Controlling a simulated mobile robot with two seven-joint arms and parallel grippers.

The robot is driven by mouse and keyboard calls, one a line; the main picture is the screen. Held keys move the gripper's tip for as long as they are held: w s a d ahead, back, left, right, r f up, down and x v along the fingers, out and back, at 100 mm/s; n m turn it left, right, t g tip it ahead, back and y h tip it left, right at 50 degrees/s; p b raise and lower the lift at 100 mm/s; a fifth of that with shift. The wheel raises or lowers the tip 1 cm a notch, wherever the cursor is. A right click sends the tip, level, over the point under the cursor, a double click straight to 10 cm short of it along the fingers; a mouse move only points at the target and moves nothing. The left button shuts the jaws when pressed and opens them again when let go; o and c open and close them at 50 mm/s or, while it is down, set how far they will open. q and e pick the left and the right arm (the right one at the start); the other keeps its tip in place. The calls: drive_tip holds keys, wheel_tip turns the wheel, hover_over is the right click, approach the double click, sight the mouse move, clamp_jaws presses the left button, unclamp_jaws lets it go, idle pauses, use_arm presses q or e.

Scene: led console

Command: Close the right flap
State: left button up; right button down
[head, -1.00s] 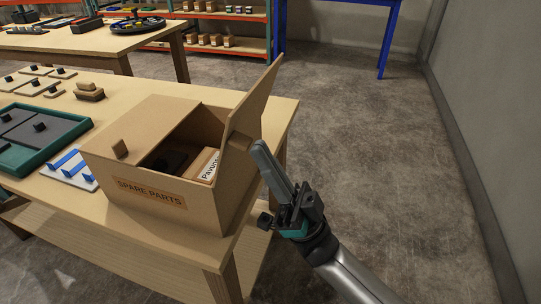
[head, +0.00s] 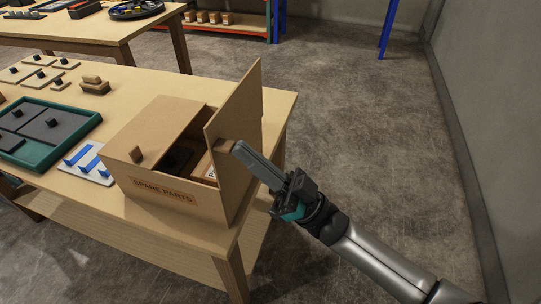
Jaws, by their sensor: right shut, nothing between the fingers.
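The spare parts box (head: 163,192) stands on the near table. Its left flap (head: 150,130) lies shut and has a small wooden knob. Its right flap (head: 236,105) stands up, roughly upright, with a small wooden block (head: 224,145) on its outer face. Through the gap between the flaps I see a dark thing and part of a labelled carton inside. My right gripper (head: 240,150) comes from the lower right; its shut fingers are at the outer side of the right flap by the block. I cannot tell whether they touch. My left gripper is not in view.
A green tray (head: 84,138) with dark plates, a white board with blue strips (head: 87,160), and several knobbed wooden plates lie left of the box. The floor (head: 370,150) to the right is clear up to the wall (head: 490,110).

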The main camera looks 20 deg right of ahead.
sight(215, 141)
drive_tip(key=shift+w+a+r+g+h+p, duration=0.4)
drive_tip(key=shift+w+a+g+h+p, duration=0.55)
drive_tip(key=shift+p, duration=2.25)
drive_tip(key=shift+w+a+r+g+h+p, duration=0.55)
drive_tip(key=shift+a+h+p, duration=0.7)
drive_tip(key=shift+p, duration=1.95)
drive_tip(key=shift+w+a+r+g+h+p, duration=0.3)
drive_tip(key=shift+w+a+g+h+p, duration=0.65)
drive_tip(key=shift+p, duration=2.25)
drive_tip(key=shift+s+a+f+h, duration=0.1)
drive_tip(key=shift+a+f+h, duration=0.15)
drive_tip(key=shift+h, duration=0.1)
drive_tip(key=w+a+f+h, duration=0.1)
drive_tip(key=w+a+f, duration=0.2)
drive_tip(key=a+f, duration=0.1)
drive_tip(key=shift+w+a+f+g+b, duration=0.35)
drive_tip(key=shift+a+f+g, duration=0.1)
drive_tip(key=shift+a, duration=0.35)
